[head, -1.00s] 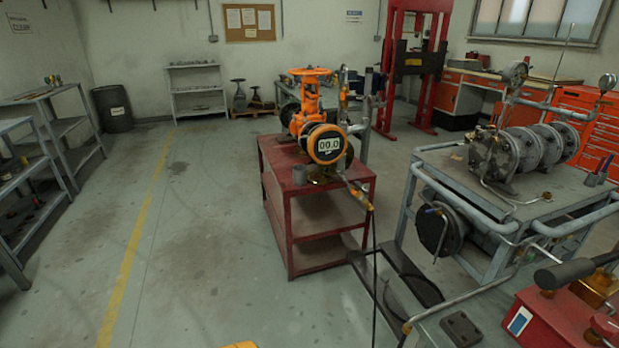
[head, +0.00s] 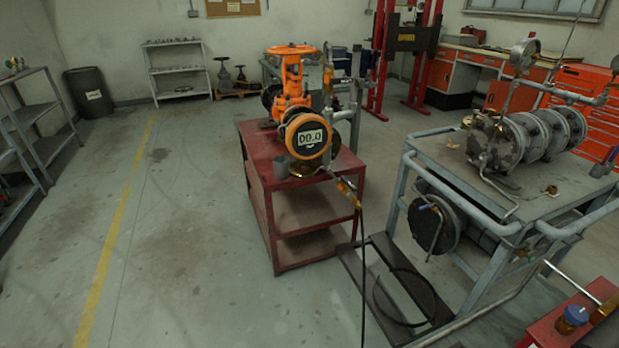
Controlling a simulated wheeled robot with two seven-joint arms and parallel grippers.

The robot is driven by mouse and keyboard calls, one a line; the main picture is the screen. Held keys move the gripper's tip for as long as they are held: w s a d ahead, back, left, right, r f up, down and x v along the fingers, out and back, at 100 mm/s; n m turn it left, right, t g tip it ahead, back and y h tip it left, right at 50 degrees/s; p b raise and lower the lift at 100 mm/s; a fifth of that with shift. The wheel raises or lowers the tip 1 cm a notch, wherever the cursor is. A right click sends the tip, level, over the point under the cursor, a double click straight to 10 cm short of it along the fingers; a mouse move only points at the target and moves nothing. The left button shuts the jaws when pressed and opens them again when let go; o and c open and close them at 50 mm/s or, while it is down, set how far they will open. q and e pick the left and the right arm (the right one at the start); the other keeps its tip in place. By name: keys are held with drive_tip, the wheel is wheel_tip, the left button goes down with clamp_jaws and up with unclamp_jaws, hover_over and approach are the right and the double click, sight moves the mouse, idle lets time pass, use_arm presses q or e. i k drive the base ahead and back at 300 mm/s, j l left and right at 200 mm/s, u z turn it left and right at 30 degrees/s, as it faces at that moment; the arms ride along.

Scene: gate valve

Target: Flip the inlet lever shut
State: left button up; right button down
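The orange gate valve (head: 291,92) stands upright on a red cart (head: 257,160), with an orange handwheel on top. A round display (head: 306,137) on its front reads 00.0. At its lower right, a thin line with an orange-yellow fitting (head: 346,190) slopes down to a black hose. This may carry the inlet lever, but the lever is too small to tell, and so is its position. Another small orange part (head: 328,78) sits on the upright pipework right of the valve. Neither of my grippers is in view.
A grey bench (head: 440,160) with flanged pipework stands right of the cart. A low metal frame (head: 360,280) and a coiled black hose (head: 405,297) lie on the floor between them. A red object with a blue cap (head: 573,317) is at bottom right. Floor left of the cart is clear.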

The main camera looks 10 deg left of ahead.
sight(343, 178)
drive_tip(key=i+j, duration=0.4)
drive_tip(key=i+j+z, duration=0.1)
drive_tip(key=i+j, duration=0.3)
drive_tip(key=j, duration=0.2)
